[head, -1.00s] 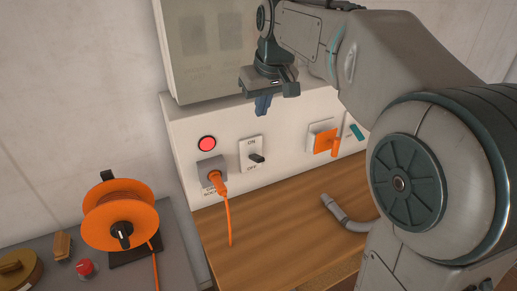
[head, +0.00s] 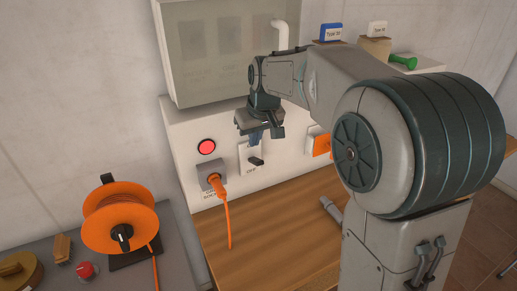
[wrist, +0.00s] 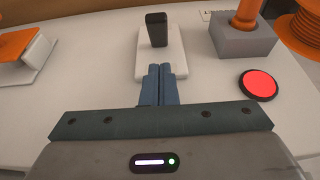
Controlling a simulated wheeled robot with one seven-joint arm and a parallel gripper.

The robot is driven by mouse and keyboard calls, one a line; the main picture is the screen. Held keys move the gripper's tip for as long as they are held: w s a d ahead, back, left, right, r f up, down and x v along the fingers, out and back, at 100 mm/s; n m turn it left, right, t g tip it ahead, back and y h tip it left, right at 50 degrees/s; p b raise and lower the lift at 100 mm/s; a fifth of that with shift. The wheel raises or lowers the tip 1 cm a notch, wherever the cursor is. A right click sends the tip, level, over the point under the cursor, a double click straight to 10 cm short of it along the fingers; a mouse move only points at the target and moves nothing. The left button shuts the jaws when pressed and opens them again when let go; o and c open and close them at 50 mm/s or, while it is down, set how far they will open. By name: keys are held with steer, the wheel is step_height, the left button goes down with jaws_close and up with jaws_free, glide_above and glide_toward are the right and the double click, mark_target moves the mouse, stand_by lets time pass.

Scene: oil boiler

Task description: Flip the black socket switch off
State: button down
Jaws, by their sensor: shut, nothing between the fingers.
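The black switch (head: 257,161) sticks out of a white plate (head: 243,163) on the white panel, to the right of the grey socket (head: 209,172). Its OFF label shows below the lever; the plate's top is hidden behind my gripper. My gripper (head: 264,138) is just above the switch in the head view, its blue fingers together and empty. In the wrist view the fingertips (wrist: 160,68) are over the white plate (wrist: 178,66), and the black switch (wrist: 157,29) stands beyond them, with a gap showing.
A red light (head: 207,147) is above the socket, which holds an orange plug (head: 215,182) with a cable hanging down. An orange switch (head: 321,145) is to the right, partly behind my arm. A grey box (head: 220,50) overhangs above. The wooden top (head: 270,215) below is mostly clear.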

mark_target(256, 159)
steer(key=shift+s+d+f, duration=0.15)
steer(key=shift+s+f, duration=0.25)
steer(key=shift+f, duration=0.2)
steer(key=shift+s+d+f, duration=0.1)
steer(key=shift+s+f, duration=0.25)
steer(key=shift+f, duration=0.55)
steer(key=shift+d, duration=0.1)
steer(key=shift+s+f+b, duration=0.1)
steer(key=shift+f+b, duration=0.05)
steer(key=shift+b, duration=0.15)
